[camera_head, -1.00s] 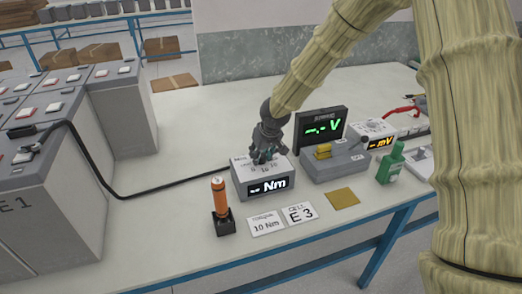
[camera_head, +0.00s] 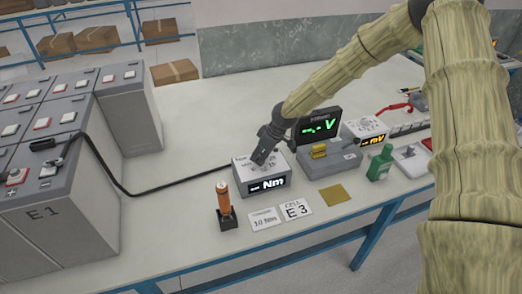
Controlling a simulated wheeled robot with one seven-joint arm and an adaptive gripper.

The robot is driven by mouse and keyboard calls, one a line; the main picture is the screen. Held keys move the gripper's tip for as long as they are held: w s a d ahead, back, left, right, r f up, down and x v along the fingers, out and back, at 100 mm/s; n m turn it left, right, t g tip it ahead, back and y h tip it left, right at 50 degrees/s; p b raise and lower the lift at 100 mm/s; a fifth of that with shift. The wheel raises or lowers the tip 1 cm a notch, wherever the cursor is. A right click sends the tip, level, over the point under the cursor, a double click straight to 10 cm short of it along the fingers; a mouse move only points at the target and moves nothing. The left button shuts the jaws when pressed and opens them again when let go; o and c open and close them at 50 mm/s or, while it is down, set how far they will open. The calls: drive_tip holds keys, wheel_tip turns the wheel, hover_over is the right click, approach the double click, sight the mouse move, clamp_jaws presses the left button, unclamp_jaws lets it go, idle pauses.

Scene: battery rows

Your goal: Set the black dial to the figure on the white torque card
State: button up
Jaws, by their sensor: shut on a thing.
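The torque box (camera_head: 241,184) is a light grey unit on the white bench, with a display (camera_head: 266,184) that reads "-- Nm". Figures are printed on its top around the dial. My gripper (camera_head: 259,162) points down at the top of this box and is shut on the black dial, which its fingers hide almost wholly. I cannot tell where the dial points. The white torque card (camera_head: 264,219) lies flat in front of the box and reads "10 Nm".
An orange-handled tool (camera_head: 224,201) stands in a black holder left of the cards. A cell card (camera_head: 296,209) reads "E 3". A volt meter (camera_head: 318,125), a green bottle (camera_head: 380,163) and a yellow pad (camera_head: 335,194) are to the right. A black cable (camera_head: 150,191) runs left to battery cabinets (camera_head: 45,212).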

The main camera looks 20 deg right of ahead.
drive_tip(key=shift+n, duration=0.3)
idle(0.4)
drive_tip(key=o, duration=1)
drive_tip(key=shift+r, duration=0.1)
drive_tip(key=shift+v, duration=5.85)
drive_tip(key=shift+w+d, duration=0.15)
